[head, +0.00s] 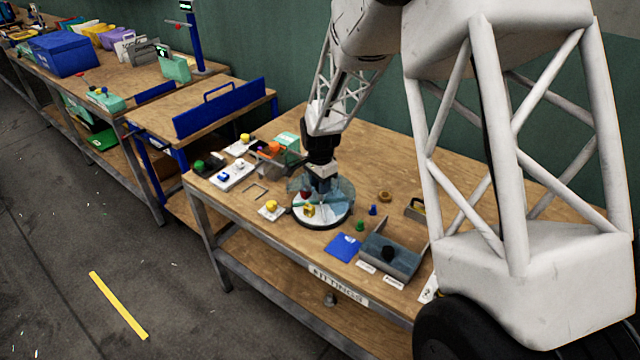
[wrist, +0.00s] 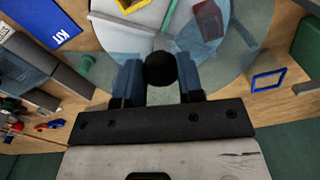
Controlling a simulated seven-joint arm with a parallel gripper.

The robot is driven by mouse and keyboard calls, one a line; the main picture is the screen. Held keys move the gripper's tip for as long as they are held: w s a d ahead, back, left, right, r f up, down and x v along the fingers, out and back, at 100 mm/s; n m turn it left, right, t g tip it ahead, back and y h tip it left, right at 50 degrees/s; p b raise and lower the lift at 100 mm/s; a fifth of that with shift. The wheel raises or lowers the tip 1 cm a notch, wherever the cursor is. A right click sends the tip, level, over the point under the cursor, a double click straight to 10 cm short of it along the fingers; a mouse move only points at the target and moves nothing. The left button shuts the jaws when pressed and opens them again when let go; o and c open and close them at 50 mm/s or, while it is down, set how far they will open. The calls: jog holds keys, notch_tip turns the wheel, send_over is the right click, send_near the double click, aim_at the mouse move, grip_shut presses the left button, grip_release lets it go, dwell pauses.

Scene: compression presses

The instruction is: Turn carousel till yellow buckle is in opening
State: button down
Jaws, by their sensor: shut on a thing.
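The carousel (head: 330,217) is a round white turntable under a clear tinted cover, standing on the bench. My gripper (head: 322,178) is above its centre. In the wrist view my gripper (wrist: 162,85) has its two blue fingers on either side of a round black knob (wrist: 161,68) and is shut on it. A yellow piece, seemingly the buckle (head: 308,210), lies on the front part of the carousel; only a sliver of yellow shows at the wrist view's top edge. I cannot tell whether the yellow piece is fully within the cover's opening.
A yellow piece on a white card (head: 271,207) lies left of the carousel. A blue KIT mat (head: 343,247) and a grey fixture (head: 391,258) are in front right. Small green and blue pieces and a brown ring (head: 384,196) lie to the right.

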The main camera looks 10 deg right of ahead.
jog(key=shift+r, duration=0.1)
dwell(0.3)
jog(key=c, duration=0.8)
grip_release()
jog(key=shift+o, duration=0.2)
jog(key=shift+r, duration=3.85)
